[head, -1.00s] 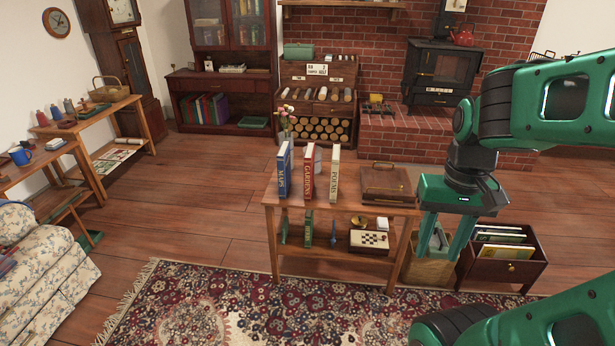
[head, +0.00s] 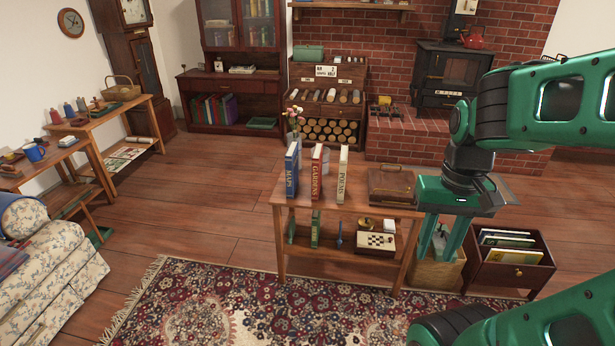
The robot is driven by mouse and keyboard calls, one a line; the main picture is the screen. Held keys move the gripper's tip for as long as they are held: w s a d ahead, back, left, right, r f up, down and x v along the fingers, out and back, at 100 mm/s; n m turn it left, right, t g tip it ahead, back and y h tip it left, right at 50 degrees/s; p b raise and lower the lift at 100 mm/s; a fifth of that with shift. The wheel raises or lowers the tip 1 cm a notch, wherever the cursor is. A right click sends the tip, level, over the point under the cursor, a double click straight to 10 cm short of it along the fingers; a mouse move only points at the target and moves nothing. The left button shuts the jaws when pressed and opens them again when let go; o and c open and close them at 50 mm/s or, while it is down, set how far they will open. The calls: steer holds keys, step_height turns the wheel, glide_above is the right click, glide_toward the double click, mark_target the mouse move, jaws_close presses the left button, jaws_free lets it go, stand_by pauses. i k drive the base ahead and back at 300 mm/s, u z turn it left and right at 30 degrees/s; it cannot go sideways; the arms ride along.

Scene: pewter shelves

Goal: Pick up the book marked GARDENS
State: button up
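The red book marked GARDENS (head: 317,175) stands upright on the top of a small wooden table (head: 366,202). A blue book marked MAPS (head: 292,170) stands to its left, and a cream book marked POEMS (head: 343,175) to its right, with gaps between them. My gripper (head: 436,248) points down at the table's right end, right of all three books. Its two green fingers are apart, and I see nothing held between them.
A brown case (head: 392,187) lies on the tabletop between the books and my gripper. A vase of flowers (head: 293,125) shows behind the books. A wicker basket (head: 438,272) and a wooden crate (head: 510,268) stand on the floor at right. A patterned rug (head: 250,312) lies in front.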

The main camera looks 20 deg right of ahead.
mark_target(317, 158)
steer(key=u, duration=2.3)
steer(key=k, duration=1.2)
steer(key=z, duration=2.15)
steer(key=i, duration=0.95)
steer(key=z, duration=0.05)
